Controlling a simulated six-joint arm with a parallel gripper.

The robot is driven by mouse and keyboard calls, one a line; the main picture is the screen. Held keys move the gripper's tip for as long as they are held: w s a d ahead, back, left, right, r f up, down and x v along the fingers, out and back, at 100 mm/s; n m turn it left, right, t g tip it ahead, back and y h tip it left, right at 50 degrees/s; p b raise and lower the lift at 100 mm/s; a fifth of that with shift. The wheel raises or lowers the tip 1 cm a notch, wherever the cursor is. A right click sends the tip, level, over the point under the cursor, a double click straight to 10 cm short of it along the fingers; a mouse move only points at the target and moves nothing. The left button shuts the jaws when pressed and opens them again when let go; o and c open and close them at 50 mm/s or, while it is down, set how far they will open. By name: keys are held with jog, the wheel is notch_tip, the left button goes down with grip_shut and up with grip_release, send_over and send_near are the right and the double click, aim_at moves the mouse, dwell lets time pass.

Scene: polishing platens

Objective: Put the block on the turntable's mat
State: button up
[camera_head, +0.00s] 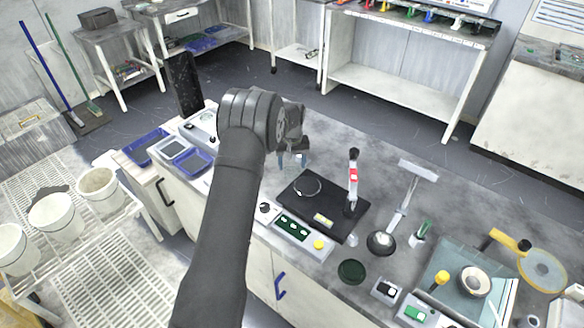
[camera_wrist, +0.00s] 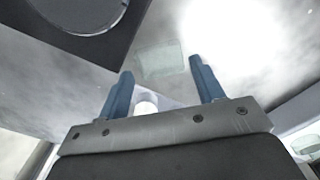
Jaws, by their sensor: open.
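My gripper (camera_head: 292,161) is open above the grey bench, behind and slightly left of a black square unit with a round disc (camera_head: 307,186), which looks like the turntable. In the wrist view the two blue fingers of my gripper (camera_wrist: 161,68) stand apart with nothing held. A pale, greenish, glassy rectangular piece (camera_wrist: 160,60), possibly the block, shows between and beyond the fingertips. I cannot make it out in the head view. The turntable's dark disc (camera_wrist: 90,12) is partly cut off at the upper left of the wrist view. I cannot tell a separate mat on it.
A post with a red part (camera_head: 353,178) stands at the turntable's right edge. Blue trays (camera_head: 195,162) are left. Bench behind the turntable is fairly clear.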

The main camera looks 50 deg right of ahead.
aim_at(292, 170)
notch_tip(292, 170, up, 8)
jog(key=shift+r, duration=0.85)
jog(key=c, duration=0.3)
